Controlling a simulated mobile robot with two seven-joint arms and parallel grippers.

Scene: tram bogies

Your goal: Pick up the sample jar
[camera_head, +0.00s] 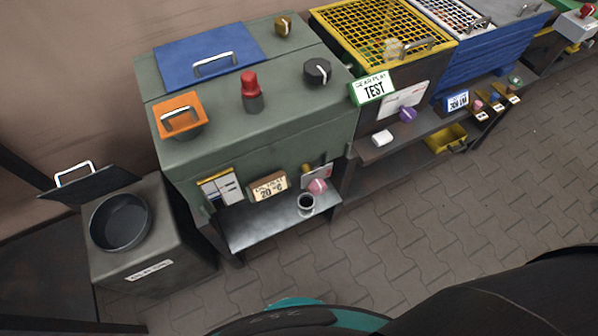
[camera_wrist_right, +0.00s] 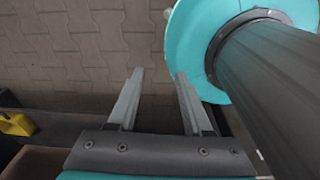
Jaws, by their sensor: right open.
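No object is clearly marked as the sample jar. A small round container with a pale rim and dark inside (camera_head: 306,203) stands on the metal shelf (camera_head: 262,226) of the green machine in the head view. Neither gripper shows in the head view.
A yellow bin (camera_head: 446,138) is under the right bench. Paved floor (camera_head: 450,220) in front is clear.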

